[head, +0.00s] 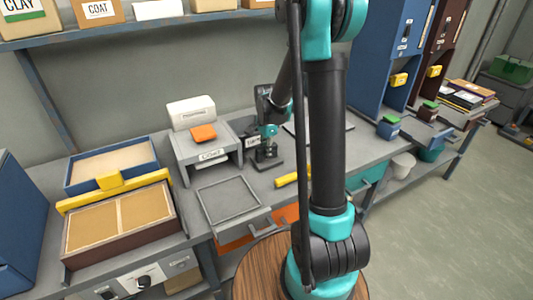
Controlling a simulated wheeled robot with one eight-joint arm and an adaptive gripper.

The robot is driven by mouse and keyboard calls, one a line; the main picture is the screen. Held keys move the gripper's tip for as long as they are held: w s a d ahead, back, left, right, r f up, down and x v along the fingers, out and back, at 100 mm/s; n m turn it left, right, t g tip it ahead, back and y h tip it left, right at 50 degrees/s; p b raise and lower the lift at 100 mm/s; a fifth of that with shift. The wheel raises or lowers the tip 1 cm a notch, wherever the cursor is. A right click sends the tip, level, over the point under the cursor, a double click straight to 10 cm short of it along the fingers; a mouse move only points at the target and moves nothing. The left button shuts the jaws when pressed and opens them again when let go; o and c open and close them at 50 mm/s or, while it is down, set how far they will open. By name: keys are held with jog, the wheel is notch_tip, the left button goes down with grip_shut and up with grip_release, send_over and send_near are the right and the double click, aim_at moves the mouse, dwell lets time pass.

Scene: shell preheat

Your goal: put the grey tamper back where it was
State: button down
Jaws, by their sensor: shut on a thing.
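My gripper (267,143) points down over the grey bench, just right of a labelled grey stand. It is shut on a small dark grey thing that I take to be the grey tamper (267,164). Its flat dark foot shows below the fingers, at or close to the bench top; I cannot tell whether it touches. The fingers and wrist hide most of its upper part.
The grey stand (212,158) bears an orange item (203,133). A square grey frame (230,216) lies in front. A yellow bar (287,180) lies right of it. Blue (72,184) and brown (70,262) trays fill the left. My arm hides part of the bench.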

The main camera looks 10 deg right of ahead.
jog(key=c, duration=1.4)
grip_release()
jog(key=shift+f, duration=0.1)
notch_tip(320, 180, up, 11)
jog(key=shift+r, duration=0.45)
jog(key=shift+s+d+r, duration=0.1)
jog(key=shift+s, duration=0.1)
jog(key=s+d+f+n+t, duration=0.1)
jog(key=s+f+n, duration=0.2)
jog(key=s, duration=0.4)
jog(key=s+d+f+n+t, duration=0.1)
jog(key=s+f+n, duration=0.2)
jog(key=s+n, duration=0.3)
jog(key=s+d+f+n+t, duration=0.2)
jog(key=s+n, duration=0.3)
jog(key=s, duration=0.3)
jog(key=shift+s+f, duration=0.3)
jog(key=shift+f, duration=0.3)
